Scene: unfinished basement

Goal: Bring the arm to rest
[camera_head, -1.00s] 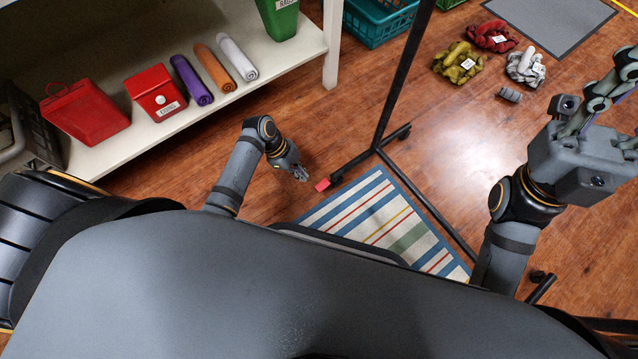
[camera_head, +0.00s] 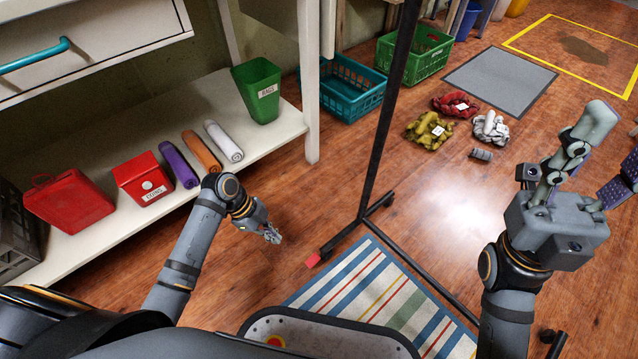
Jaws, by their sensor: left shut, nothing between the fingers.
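My left arm comes in from the lower left, and its gripper (camera_head: 273,236) hangs over the wood floor in front of the shelf. It is shut and empty, apart from everything around it. My right gripper (camera_head: 578,150) is raised at the right, its fingers pointing up and seen from the side; I cannot tell whether it is open or shut.
A low white shelf (camera_head: 270,136) carries red boxes, rolled cloths and a green bin (camera_head: 258,90). A black metal stand (camera_head: 379,140) rises between my arms beside a striped rug (camera_head: 350,287). Crates (camera_head: 347,92), gloves (camera_head: 430,132) and a grey mat (camera_head: 500,79) lie beyond.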

